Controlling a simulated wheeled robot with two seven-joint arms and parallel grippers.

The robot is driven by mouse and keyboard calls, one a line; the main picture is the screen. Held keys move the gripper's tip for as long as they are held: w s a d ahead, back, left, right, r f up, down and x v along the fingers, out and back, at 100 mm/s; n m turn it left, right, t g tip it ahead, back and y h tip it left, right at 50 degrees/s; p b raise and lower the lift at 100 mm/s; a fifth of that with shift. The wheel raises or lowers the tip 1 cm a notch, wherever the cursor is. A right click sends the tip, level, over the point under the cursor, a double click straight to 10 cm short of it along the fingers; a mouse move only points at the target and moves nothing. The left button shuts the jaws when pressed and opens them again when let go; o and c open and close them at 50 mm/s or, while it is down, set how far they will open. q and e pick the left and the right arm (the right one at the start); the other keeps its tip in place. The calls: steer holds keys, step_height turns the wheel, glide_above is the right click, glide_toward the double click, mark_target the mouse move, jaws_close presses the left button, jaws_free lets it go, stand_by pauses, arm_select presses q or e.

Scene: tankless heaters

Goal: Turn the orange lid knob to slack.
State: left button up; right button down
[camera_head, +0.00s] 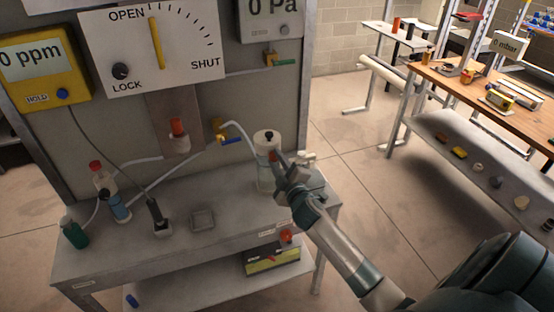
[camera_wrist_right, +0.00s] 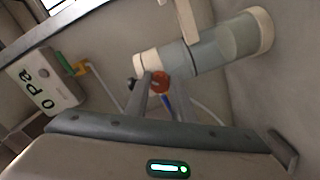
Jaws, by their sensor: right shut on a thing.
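The orange lid knob (camera_wrist_right: 160,82) sits at the side of the lid, between the fingertips of my right gripper (camera_wrist_right: 163,90). In the head view my right gripper (camera_head: 282,166) reaches the lid from the right and is shut on the knob, which it mostly hides. The knob's turn angle cannot be read. My left gripper is out of view.
A panel gauge (camera_head: 155,50) marked OPEN, SHUT and LOCK stands behind the bench (camera_head: 180,250). Small bottles (camera_head: 117,207) with tubes stand at the left. A wooden workbench (camera_head: 470,85) stands at the right, across open floor.

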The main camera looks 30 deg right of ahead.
steer(key=n+p, duration=0.1)
steer(key=n, duration=0.5)
stand_by(0.4)
steer(key=c, duration=1.5)
jaws_free()
steer(key=shift+a, duration=0.1)
steer(key=shift+s, duration=0.1)
steer(key=shift+b+v, duration=2.35)
steer(key=shift+v, duration=6.2)
steer(key=shift+a, duration=0.15)
